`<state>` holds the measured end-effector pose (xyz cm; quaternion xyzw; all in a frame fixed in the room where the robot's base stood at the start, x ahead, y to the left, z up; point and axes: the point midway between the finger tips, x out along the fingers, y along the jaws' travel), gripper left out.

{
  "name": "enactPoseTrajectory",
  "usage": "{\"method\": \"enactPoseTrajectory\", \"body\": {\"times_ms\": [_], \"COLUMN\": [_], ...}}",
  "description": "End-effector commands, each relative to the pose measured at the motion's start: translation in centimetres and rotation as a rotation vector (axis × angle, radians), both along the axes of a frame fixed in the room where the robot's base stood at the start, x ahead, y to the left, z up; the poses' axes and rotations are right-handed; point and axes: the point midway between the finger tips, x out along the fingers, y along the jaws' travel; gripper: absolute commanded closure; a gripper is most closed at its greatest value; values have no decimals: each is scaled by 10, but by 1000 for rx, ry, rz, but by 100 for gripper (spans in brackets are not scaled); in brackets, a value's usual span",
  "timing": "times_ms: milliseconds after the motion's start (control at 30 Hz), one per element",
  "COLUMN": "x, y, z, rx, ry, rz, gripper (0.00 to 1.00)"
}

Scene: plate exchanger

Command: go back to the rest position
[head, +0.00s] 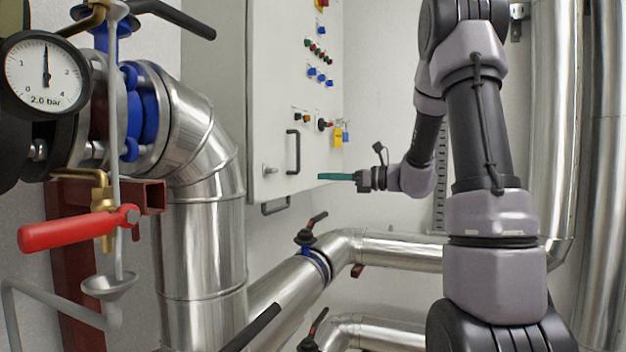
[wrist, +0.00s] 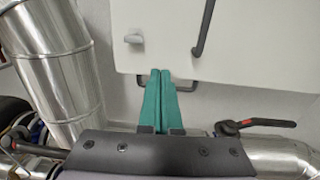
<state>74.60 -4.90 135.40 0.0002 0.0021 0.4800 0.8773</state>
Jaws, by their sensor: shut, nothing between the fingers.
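My gripper (head: 322,176) shows in the head view at the middle, in front of the lower right part of the control cabinet (head: 268,90). Its green fingers point left and lie together, with nothing held. In the wrist view my gripper's fingers (wrist: 161,72) are side by side and closed, reaching up to the cabinet's lower edge. Whether they touch the cabinet cannot be told. My arm stands on the right of the head view, bent towards the cabinet.
A red-handled valve (head: 75,231) and a pressure gauge (head: 46,75) stand at the left. Silver pipes (head: 200,240) run below and beside the cabinet. A black-handled valve (head: 308,238) sits below my gripper. The cabinet has a black handle (head: 293,152) and a yellow padlock (head: 338,137).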

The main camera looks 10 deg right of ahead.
Motion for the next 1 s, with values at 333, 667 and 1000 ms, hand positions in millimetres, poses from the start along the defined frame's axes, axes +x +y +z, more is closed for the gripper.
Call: {"method": "enactPoseTrajectory", "body": {"times_ms": [333,667,1000], "x": [-100,-231,-275], "y": [55,46,-3], "z": [-1,-33,-28], "rx": [-447,-1266,-1858], "ry": [-164,-587,-958], "rz": [244,584,744], "gripper": [100,100,100]}}
